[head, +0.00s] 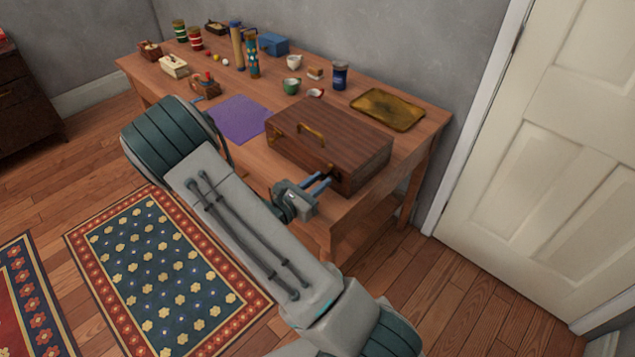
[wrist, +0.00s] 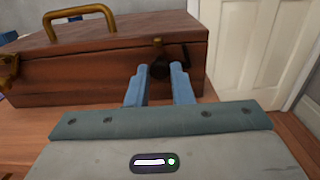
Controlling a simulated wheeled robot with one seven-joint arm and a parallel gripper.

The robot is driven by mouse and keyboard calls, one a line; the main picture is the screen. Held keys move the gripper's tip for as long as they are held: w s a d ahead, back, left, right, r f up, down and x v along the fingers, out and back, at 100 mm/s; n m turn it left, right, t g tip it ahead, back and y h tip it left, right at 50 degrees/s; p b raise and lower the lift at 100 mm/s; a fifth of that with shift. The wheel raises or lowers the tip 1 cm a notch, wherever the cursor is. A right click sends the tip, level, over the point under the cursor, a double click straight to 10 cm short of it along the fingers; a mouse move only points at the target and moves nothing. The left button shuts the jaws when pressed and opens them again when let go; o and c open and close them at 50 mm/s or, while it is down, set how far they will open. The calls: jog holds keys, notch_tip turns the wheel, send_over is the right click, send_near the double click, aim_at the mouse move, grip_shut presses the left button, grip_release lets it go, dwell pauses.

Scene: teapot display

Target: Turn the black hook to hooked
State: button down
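A brown wooden case (head: 345,140) with a brass handle lies on the table, and its front fills the upper wrist view (wrist: 90,75). The black hook (wrist: 160,68) is a small dark piece near the upper right of the case's front. In the head view I cannot make it out clearly. My gripper (head: 322,182) is at the case's front.
A brass clasp (wrist: 8,72) is on the left of the case's front, and the brass handle (wrist: 78,12) stands above. A gold tray (head: 387,109) lies behind the case, and a purple mat (head: 240,118) lies to its left. Cups and jars stand farther back.

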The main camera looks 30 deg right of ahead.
jog(key=shift+r+n+p, duration=0.1)
jog(key=shift+n+p, duration=0.2)
jog(key=shift+p, duration=0.15)
jog(key=shift+n+p, duration=0.6)
jog(key=shift+p, duration=0.05)
jog(key=n+p, duration=0.3)
jog(key=n, duration=0.1)
jog(key=shift+r+p, duration=0.1)
jog(key=shift+p, duration=0.3)
jog(key=n+p, duration=0.3)
jog(key=n, duration=0.1)
jog(key=shift+n, duration=0.3)
jog(key=shift+n+p, duration=0.6)
jog(key=shift+n, duration=0.6)
jog(key=shift+f, duration=0.2)
jog(key=c, duration=1.3)
grip_release()
